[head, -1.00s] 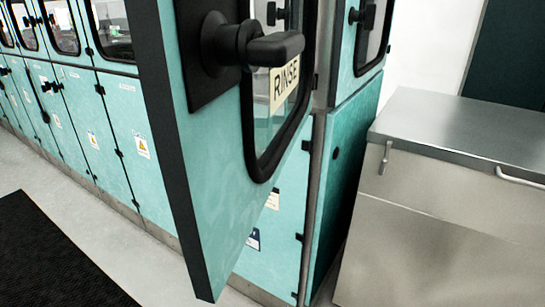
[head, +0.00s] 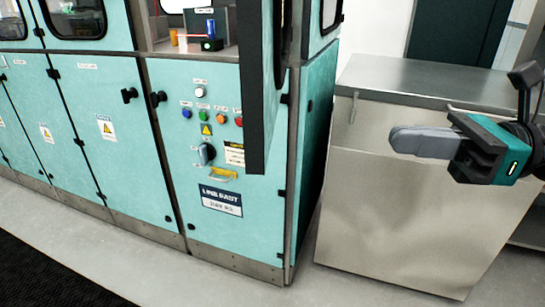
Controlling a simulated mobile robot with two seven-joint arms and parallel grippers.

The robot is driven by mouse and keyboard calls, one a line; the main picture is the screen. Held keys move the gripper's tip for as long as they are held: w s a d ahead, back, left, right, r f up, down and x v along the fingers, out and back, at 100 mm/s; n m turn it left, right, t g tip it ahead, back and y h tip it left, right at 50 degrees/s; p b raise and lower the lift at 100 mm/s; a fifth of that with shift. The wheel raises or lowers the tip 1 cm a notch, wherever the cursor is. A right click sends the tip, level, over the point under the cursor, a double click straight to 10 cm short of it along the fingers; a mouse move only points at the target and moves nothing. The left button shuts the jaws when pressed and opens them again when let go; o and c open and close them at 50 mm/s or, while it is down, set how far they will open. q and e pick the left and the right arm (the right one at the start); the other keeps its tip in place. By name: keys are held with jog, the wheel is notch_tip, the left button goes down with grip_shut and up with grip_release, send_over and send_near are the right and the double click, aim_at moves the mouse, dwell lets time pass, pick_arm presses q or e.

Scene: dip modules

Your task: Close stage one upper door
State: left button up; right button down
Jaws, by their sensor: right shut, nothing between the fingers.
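An upper door (head: 253,110) of the teal machine is swung open toward me and seen almost edge-on, as a dark vertical edge. It appears hinged at the machine's right corner. Its outer face and handle are hidden from here. Left of it is an uncovered upper compartment (head: 165,46). I cannot read any stage label on it. My right gripper (head: 396,140) is at the right, in front of the steel cabinet, fingers pointing left. It is shut and empty, apart from the door and to its right. My left gripper is not in view.
A steel cabinet (head: 400,215) stands right of the machine. Below the compartment is a lower panel (head: 215,165) with coloured buttons and a yellow handle. Small orange and blue items (head: 211,28) are inside the compartment. The grey floor in front is clear, with a black mat (head: 45,280) at left.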

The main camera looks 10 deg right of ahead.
jog(key=p, duration=0.4)
send_near(271, 134)
jog(key=shift+n, duration=0.3)
jog(key=x, duration=0.5)
jog(key=shift+s+a+r, duration=0.1)
jog(key=shift+s+r, duration=0.1)
jog(key=shift+r, duration=0.1)
jog(key=shift+x, duration=0.85)
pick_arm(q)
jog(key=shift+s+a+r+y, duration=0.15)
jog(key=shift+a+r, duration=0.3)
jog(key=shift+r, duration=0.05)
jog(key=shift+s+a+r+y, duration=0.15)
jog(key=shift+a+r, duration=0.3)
pick_arm(e)
jog(key=shift+f, duration=0.15)
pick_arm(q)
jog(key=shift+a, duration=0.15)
pick_arm(e)
jog(key=shift+a, duration=0.15)
